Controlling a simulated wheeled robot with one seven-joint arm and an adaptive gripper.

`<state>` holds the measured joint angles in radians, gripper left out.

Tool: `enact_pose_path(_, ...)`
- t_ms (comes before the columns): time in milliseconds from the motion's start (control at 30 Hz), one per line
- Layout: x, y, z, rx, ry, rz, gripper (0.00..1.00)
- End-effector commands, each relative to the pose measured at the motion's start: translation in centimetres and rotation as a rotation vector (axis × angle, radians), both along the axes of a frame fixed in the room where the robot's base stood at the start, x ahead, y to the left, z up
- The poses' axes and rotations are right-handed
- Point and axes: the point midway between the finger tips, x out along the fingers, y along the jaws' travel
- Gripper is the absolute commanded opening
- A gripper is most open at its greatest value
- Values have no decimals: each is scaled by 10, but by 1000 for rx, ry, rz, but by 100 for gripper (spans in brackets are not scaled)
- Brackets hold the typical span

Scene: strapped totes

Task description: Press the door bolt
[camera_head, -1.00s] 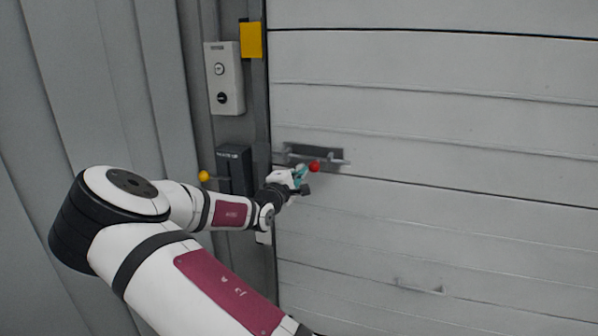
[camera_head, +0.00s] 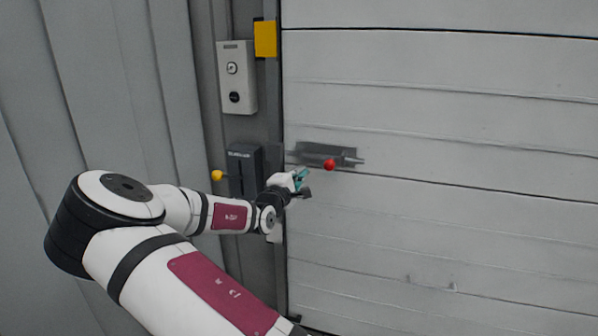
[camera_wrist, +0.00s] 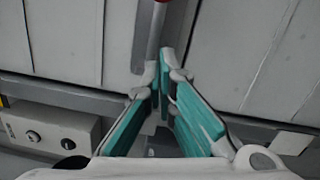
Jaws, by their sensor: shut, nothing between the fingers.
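The door bolt (camera_head: 345,154) is a grey sliding rod on a dark plate with a red knob (camera_head: 329,165), fixed to the pale panelled door. Its rod sticks out past the plate's right end. My gripper (camera_head: 304,180), with teal finger pads, is just left of and below the red knob, with a small gap between them in the picture. In the wrist view, the fingertips (camera_wrist: 164,66) are close together and empty. The bolt's grey rod (camera_wrist: 152,30) is just beyond them, and a sliver of red shows at the top edge. Whether they touch the rod is unclear.
A grey control box (camera_head: 237,77) with two round buttons hangs on the frame left of the door, beside a yellow block (camera_head: 265,38). Below is a dark box (camera_head: 244,168) with a yellow ball (camera_head: 217,175) at its left. The door (camera_head: 450,130) is otherwise mostly bare.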

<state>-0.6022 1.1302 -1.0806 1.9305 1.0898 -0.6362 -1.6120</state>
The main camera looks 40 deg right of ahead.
Motion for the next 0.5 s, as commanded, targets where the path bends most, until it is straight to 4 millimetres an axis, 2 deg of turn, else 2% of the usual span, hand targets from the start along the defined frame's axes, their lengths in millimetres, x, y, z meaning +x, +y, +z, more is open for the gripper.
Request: enact_pose_path(500, -38, 64, -3, -1, 0, 2, 0)
